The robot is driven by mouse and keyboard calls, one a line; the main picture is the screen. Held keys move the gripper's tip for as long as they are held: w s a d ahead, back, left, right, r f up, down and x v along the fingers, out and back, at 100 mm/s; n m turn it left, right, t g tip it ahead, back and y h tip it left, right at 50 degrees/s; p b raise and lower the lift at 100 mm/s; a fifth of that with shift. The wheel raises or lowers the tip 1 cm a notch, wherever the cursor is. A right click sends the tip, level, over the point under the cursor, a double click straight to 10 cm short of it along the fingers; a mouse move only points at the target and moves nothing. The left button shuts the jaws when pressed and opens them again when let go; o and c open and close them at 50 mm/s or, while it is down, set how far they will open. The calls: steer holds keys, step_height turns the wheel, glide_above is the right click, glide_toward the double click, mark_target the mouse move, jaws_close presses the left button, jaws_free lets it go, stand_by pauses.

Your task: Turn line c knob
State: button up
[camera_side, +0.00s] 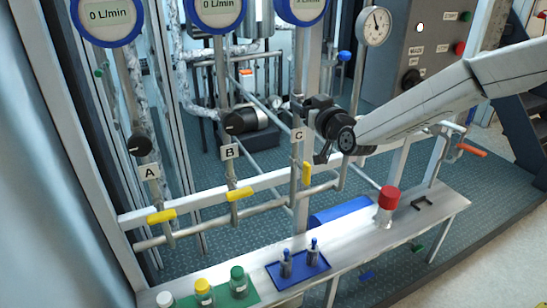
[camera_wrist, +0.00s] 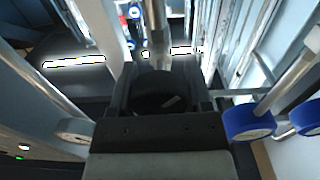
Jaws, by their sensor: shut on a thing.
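The line C pipe stands upright behind the C label (camera_side: 298,134) in the side view. My gripper (camera_side: 308,106) is at this pipe, just above and to the right of the label, and covers the line C knob there. In the wrist view the knob (camera_wrist: 158,92) is a round black cap with a short white mark slanting up to the right. My gripper's two black fingers (camera_wrist: 162,97) stand on either side of it, shut on it. The line C yellow handle (camera_side: 307,172) lies along the pipe below.
The line B knob (camera_side: 233,122) and line A knob (camera_side: 140,145) are to the left. Yellow handles of A (camera_side: 161,216) and B (camera_side: 239,194) lie crosswise. A bench (camera_side: 345,236) in front carries bottles and a blue tray (camera_side: 276,271). A pressure gauge (camera_side: 375,25) stands behind.

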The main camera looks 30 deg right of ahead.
steer(key=shift+m, duration=2.3)
steer(key=o, duration=1.3)
steer(key=shift+s, duration=0.1)
steer(key=shift+s, duration=3.85)
